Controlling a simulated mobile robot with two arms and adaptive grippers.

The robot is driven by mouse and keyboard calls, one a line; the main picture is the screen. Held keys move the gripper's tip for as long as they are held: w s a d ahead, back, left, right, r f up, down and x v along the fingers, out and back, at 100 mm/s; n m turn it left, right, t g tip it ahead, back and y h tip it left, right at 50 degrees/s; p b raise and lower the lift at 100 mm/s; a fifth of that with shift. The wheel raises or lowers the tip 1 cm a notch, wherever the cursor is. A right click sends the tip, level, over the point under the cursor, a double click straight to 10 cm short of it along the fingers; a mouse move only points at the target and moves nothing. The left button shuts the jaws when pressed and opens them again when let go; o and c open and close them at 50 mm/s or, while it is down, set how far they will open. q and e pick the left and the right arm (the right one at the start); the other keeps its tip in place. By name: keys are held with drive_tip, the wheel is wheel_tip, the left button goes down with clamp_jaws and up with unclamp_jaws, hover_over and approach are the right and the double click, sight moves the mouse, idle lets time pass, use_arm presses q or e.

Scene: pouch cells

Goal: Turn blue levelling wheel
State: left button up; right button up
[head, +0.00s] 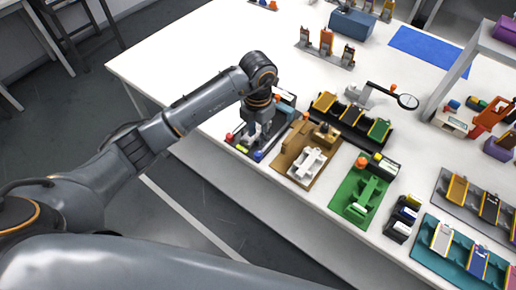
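My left arm reaches in from the left over the near edge of the white table. Its gripper (256,138) points down over a small dark device (250,148) at the table edge and hides much of it. Small coloured parts show along the device's near side: a red one (229,137), a yellow one (242,149) and a blue one (258,155). The blue one may be the levelling wheel, but it is too small to be sure. The fingers are too small and dark to show whether they are open or touch anything. My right gripper is not in view.
A brown board with a white fixture (307,164) stands just right of the gripper. A green board (352,204), a dark rack (347,119) and a magnifier (408,101) are further right. Bare white table (200,60) lies behind the arm.

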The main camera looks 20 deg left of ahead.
sight(258, 153)
use_arm(q)
wheel_tip(258, 153, down, 9)
drive_tip(key=shift+f+p, duration=0.1)
drive_tip(key=shift+p, duration=0.6)
clamp_jaws()
